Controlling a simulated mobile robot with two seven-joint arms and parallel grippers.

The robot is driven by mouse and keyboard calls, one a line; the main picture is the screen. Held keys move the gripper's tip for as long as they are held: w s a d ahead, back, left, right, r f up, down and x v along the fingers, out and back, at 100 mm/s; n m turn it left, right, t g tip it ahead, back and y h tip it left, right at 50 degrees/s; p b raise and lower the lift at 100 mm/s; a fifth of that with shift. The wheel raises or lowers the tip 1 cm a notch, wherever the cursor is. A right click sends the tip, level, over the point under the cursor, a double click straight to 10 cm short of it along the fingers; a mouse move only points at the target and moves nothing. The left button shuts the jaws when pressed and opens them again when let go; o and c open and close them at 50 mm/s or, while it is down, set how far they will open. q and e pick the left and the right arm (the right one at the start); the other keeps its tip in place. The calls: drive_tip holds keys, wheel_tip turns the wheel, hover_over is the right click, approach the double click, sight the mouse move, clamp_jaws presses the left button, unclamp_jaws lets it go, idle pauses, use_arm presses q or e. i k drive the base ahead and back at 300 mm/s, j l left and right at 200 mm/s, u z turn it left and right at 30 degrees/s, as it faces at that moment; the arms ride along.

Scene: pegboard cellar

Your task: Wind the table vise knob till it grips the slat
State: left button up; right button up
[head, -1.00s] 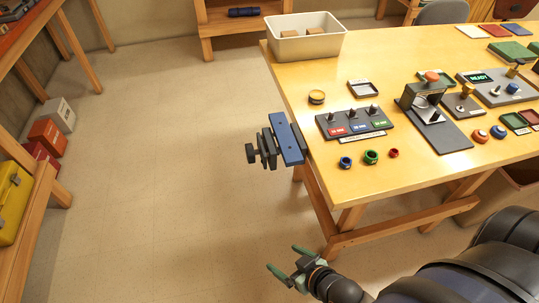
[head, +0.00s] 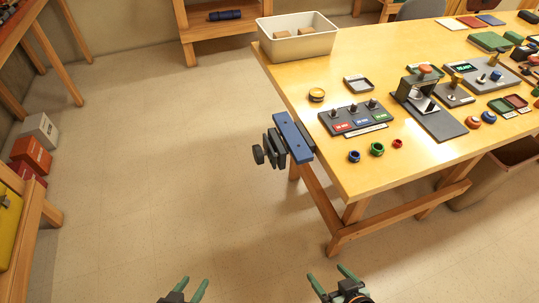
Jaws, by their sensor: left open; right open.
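The table vise (head: 272,147) is fixed to the left edge of the wooden table. Its dark round knob (head: 258,154) sticks out to the left, over the floor, with dark plates between it and a long blue bar (head: 292,137). The bar has two small dark dots on top; I cannot tell whether it is the slat or part of the vise. My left gripper (head: 197,281) is open and empty at the bottom edge. My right gripper (head: 326,271) is open and empty further right. Both are well apart from the vise.
On the table (head: 360,181) are a switch panel (head: 356,118), several coloured rings, a grey press (head: 420,97) and a cream bin (head: 297,40). Table legs and a crossbar stand below the vise. The floor (head: 150,170) left of the table is clear.

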sight(258, 154)
drive_tip(key=i+j+z, duration=0.1)
drive_tip(key=z, duration=0.3)
drive_tip(key=j+z, duration=0.2)
drive_tip(key=z, duration=0.2)
drive_tip(key=i+j+z, duration=0.1)
drive_tip(key=z, duration=0.35)
drive_tip(key=j+z, duration=0.45)
drive_tip(key=j, duration=0.55)
drive_tip(key=j+z, duration=0.1)
drive_tip(key=j, duration=0.35)
drive_tip(key=k+j, duration=0.15)
drive_tip(key=j, duration=0.3)
drive_tip(key=j+z, duration=0.15)
drive_tip(key=j, duration=0.35)
drive_tip(key=k+j+z, duration=0.1)
drive_tip(key=j, duration=0.35)
drive_tip(key=k, duration=0.05)
